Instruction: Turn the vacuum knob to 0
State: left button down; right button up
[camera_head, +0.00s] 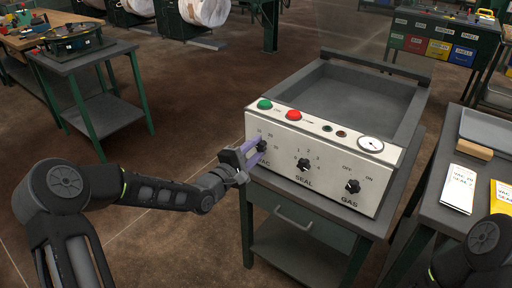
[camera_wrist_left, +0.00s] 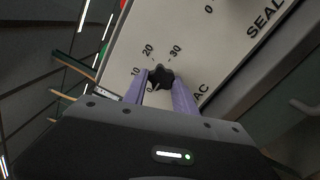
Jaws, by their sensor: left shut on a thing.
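The black vacuum knob (camera_head: 262,146) is at the left end of the machine's white front panel (camera_head: 325,180). Its label is partly hidden by my gripper. My left gripper (camera_head: 257,151) is at the panel with its purple fingers shut on this knob. In the left wrist view the knob (camera_wrist_left: 160,76) sits between the two fingertips (camera_wrist_left: 158,83), with 0, 10, 20 and 30 printed around it. I cannot tell surely which number the knob points to. My right gripper is out of view; only part of the right arm shows at lower right.
The seal knob (camera_head: 303,165) and gas knob (camera_head: 352,186) are to the right on the panel. A green button (camera_head: 264,104), a red button (camera_head: 293,115) and a gauge (camera_head: 370,144) are along its top. A side table with pouches (camera_head: 460,188) stands at right.

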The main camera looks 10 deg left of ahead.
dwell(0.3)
pick_arm(q)
jog(key=c, duration=1)
grip_release()
jog(key=v, duration=0.8)
jog(key=shift+w, duration=0.1)
